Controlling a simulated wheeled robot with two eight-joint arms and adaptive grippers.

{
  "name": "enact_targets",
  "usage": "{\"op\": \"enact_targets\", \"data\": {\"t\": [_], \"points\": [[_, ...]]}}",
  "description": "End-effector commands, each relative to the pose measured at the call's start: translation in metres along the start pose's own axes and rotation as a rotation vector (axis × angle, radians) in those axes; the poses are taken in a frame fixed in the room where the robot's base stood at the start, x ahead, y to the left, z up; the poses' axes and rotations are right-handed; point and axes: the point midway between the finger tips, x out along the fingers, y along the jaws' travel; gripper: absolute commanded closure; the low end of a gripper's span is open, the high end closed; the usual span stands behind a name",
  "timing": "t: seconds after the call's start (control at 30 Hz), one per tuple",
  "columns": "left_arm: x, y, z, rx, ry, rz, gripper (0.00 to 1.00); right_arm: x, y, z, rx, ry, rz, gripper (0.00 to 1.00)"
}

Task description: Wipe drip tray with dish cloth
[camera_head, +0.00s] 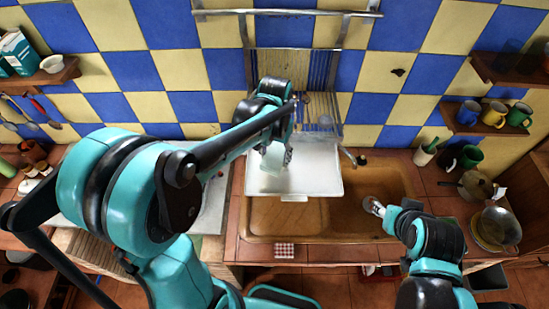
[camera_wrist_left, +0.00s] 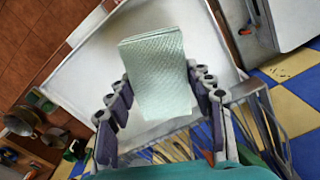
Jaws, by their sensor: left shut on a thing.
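The drip tray (camera_head: 318,181) is a shallow white rectangular tray over the left part of the brown sink. It also fills much of the left wrist view (camera_wrist_left: 88,72). My left gripper (camera_head: 279,150) is over the tray's back left part, shut on a folded pale green dish cloth (camera_head: 272,158). In the left wrist view the cloth (camera_wrist_left: 155,65) sticks out beyond the fingers, over the white tray surface. I cannot tell whether it touches the tray. My right gripper (camera_head: 374,207) is low over the sink's right part, away from the tray; its finger opening is unclear.
A metal dish rack (camera_head: 300,75) stands against the tiled wall behind the tray. The faucet (camera_head: 352,157) is at the tray's back right. A small red checkered piece (camera_head: 284,250) lies on the front edge. A metal pan (camera_head: 497,226) stands at the right.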

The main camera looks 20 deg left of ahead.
Motion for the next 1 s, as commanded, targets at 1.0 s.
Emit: {"op": "enact_targets", "data": {"t": [1.0], "points": [[-0.027, -0.001, -0.005, 0.0, 0.0, 0.0, 0.79, -0.014, 0.0, -0.01, 0.0, 0.0, 0.0, 0.6]]}}
